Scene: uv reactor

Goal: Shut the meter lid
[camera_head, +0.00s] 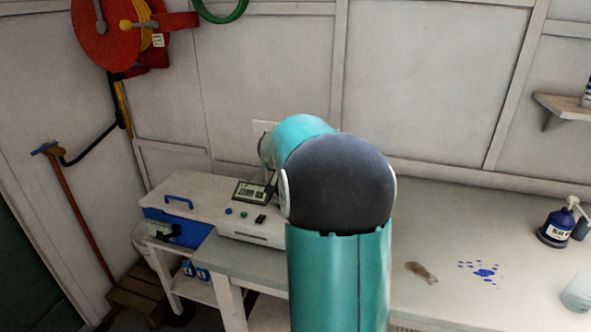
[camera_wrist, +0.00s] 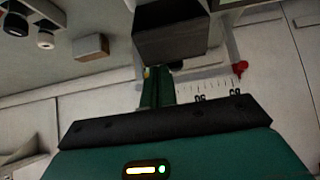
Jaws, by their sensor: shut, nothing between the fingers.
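The meter (camera_head: 250,229) looks like a pale box on the bench, with a small tilted screen (camera_head: 251,194) and several buttons on its top. My arm covers its right part in the head view. I cannot make out the lid or its angle in either view. My gripper (camera_wrist: 172,35) shows in the wrist view as a dark block beyond the teal housing; it is shut and empty. Dark round knobs (camera_wrist: 45,40) and a brownish block (camera_wrist: 92,47) on a pale surface show at its left there. In the head view my gripper is hidden behind my arm.
A blue box with a pale top (camera_head: 178,229) stands left of the meter. A red hose reel (camera_head: 104,30) hangs upper left.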

